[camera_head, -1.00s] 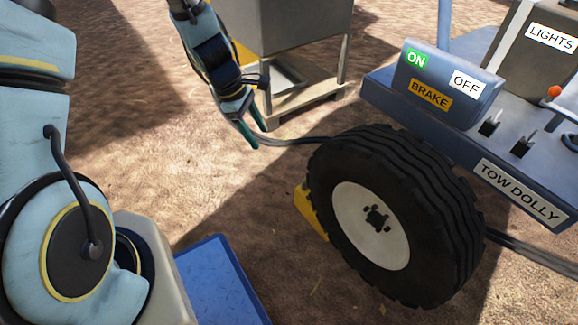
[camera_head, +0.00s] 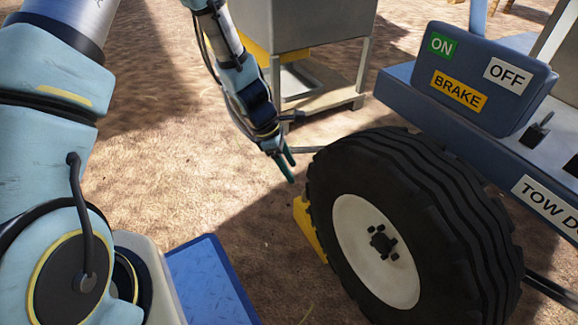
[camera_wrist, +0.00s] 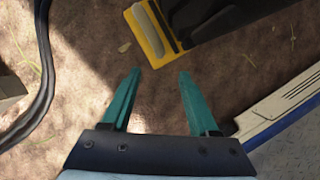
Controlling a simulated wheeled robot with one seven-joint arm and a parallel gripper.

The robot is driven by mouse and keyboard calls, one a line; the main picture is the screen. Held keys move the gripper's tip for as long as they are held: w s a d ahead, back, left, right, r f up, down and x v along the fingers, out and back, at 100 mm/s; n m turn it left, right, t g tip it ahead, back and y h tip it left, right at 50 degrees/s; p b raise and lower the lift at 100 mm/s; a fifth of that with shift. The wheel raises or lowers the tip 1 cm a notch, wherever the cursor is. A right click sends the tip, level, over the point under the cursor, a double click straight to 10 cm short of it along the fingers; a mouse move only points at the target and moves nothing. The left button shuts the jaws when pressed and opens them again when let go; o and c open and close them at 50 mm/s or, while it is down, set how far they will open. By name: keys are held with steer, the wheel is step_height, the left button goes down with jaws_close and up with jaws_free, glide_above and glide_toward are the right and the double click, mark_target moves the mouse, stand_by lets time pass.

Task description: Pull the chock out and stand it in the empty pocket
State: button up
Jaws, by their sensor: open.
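The yellow chock (camera_head: 309,229) sits on the ground against the left side of the black tyre (camera_head: 425,230), which hides part of it. In the wrist view the chock (camera_wrist: 149,32) lies ahead of the fingertips, with a pale bar on its face, next to the dark tyre (camera_wrist: 215,15). My gripper (camera_head: 286,166) hangs above the ground, up and left of the chock, and apart from it. In the wrist view its two green fingers (camera_wrist: 160,72) are spread with nothing between them. I cannot make out the empty pocket.
A blue dolly body with a brake box (camera_head: 490,75) stands behind the wheel. A grey metal bin on a frame (camera_head: 310,30) stands at the back. Bare dirt is clear left of the chock.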

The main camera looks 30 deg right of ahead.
mark_target(303, 192)
steer(key=b+x, duration=0.5)
steer(key=x, duration=0.5)
steer(key=shift+s+d+f+b, duration=0.1)
steer(key=shift+s+f+b, duration=0.05)
steer(key=shift+f+b, duration=0.25)
steer(key=shift+r, duration=0.1)
jaws_close()
stand_by(0.9)
